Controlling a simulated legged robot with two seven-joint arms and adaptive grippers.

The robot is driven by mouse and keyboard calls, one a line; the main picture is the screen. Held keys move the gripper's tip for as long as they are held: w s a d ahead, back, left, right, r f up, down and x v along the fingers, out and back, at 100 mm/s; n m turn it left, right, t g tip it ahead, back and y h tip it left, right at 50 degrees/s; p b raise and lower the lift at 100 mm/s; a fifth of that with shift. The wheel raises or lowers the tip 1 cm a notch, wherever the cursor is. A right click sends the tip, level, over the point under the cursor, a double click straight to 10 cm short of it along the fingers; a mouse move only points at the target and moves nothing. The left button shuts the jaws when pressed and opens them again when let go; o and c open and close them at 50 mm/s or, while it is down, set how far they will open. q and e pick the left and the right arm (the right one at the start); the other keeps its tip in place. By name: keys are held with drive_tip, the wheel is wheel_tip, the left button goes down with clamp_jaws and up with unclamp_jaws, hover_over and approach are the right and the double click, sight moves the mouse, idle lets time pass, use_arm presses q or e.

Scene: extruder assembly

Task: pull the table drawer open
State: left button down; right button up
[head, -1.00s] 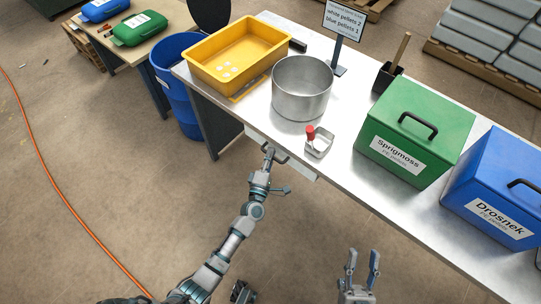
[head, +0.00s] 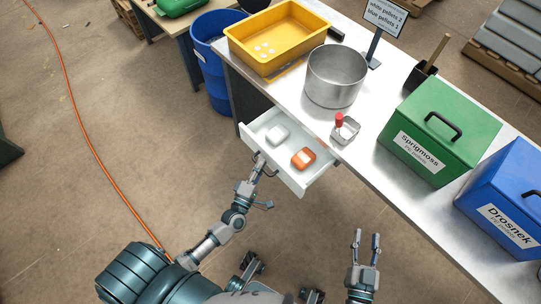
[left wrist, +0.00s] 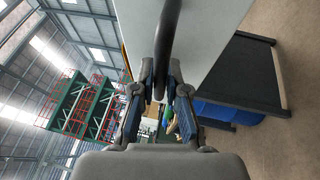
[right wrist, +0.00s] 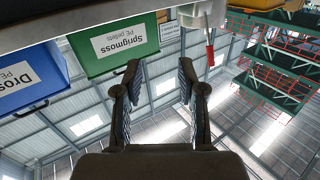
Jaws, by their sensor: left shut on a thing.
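The white table drawer (head: 288,168) stands pulled out from under the table top in the head view. Inside it lie a white block-like item (head: 278,135) and an orange one (head: 304,158). My left gripper (head: 259,163) is shut on the dark drawer handle (head: 270,173) at the drawer front. In the left wrist view the handle (left wrist: 165,45) passes between the fingers of the left gripper (left wrist: 160,88). My right gripper (head: 367,240) is open and empty, apart from the table's front edge; it also shows open in the right wrist view (right wrist: 160,75).
A blue barrel (head: 210,75) stands left. The floor in front is clear.

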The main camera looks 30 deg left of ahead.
use_arm(q)
drive_tip(key=s, duration=0.3)
drive_tip(key=shift+s+a+f, duration=0.15)
drive_tip(key=shift+f, duration=0.25)
use_arm(e)
drive_tip(key=shift+a+f+g, duration=0.1)
drive_tip(key=shift+f+g, duration=0.3)
drive_tip(key=shift+f, duration=0.15)
use_arm(q)
drive_tip(key=c, duration=1.2)
unclamp_jaws()
drive_tip(key=shift+r, duration=0.25)
use_arm(e)
drive_tip(key=shift+d, duration=0.45)
use_arm(q)
drive_tip(key=s, duration=0.4)
drive_tip(key=s+f, duration=0.1)
drive_tip(key=s, duration=0.2)
drive_tip(key=s+d+f, duration=0.1)
drive_tip(key=s, duration=0.3)
drive_tip(key=shift+s+f, duration=0.1)
drive_tip(key=shift+s, duration=0.2)
use_arm(e)
drive_tip(key=shift+a, duration=0.15)
use_arm(q)
drive_tip(key=shift+a, duration=0.15)
use_arm(e)
drive_tip(key=shift+a, duration=0.1)
